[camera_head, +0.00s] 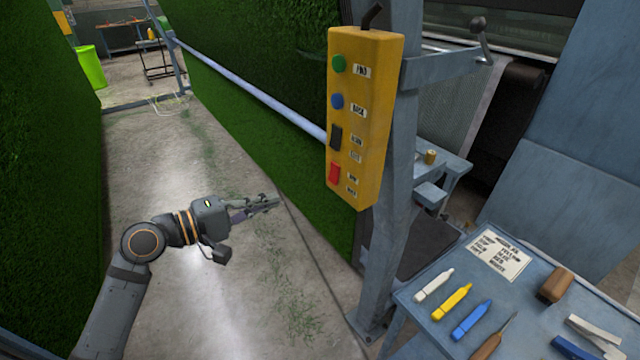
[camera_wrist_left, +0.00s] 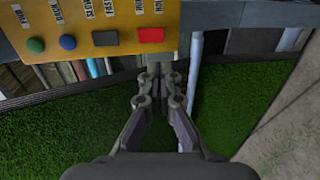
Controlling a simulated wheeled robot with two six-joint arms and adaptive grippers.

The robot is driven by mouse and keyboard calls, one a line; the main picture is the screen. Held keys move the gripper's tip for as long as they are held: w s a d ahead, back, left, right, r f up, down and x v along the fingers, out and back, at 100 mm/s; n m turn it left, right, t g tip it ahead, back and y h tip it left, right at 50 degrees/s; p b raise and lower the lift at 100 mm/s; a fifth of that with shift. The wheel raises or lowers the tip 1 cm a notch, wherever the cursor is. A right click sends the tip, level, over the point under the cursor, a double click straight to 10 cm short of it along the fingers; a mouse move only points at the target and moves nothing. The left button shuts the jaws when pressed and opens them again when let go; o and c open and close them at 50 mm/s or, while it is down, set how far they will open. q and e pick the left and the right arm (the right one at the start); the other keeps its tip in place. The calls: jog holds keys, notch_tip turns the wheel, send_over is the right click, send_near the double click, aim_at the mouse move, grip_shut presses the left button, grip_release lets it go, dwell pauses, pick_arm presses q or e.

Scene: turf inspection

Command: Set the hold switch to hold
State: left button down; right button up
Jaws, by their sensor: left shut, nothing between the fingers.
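The yellow control box (camera_head: 361,190) hangs on a grey post. It carries a green button (camera_head: 338,64), a blue button (camera_head: 337,101), a black rocker (camera_head: 336,137) and, lowest, a red rocker switch (camera_head: 335,173) with two small labels beside it. The red switch also shows in the left wrist view (camera_wrist_left: 150,35), at the right end of the row; which side is pressed cannot be told. My left gripper (camera_head: 276,199) is shut and empty, left of and below the box in the head view and apart from it. In the wrist view its fingertips (camera_wrist_left: 159,82) point towards the red switch.
A blue-grey table (camera_head: 420,337) at lower right holds several markers, an awl, a card (camera_head: 498,253) and a brown block (camera_head: 555,285). A long pale bar (camera_head: 250,90) runs along the turf wall (camera_head: 230,115) behind the box.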

aim_at(332, 181)
pick_arm(q)
jog(key=p+x, duration=0.5)
jog(key=x, duration=0.8)
jog(key=shift+w+d, duration=0.2)
jog(key=shift+w+d+f, duration=0.1)
jog(key=shift+d, duration=0.05)
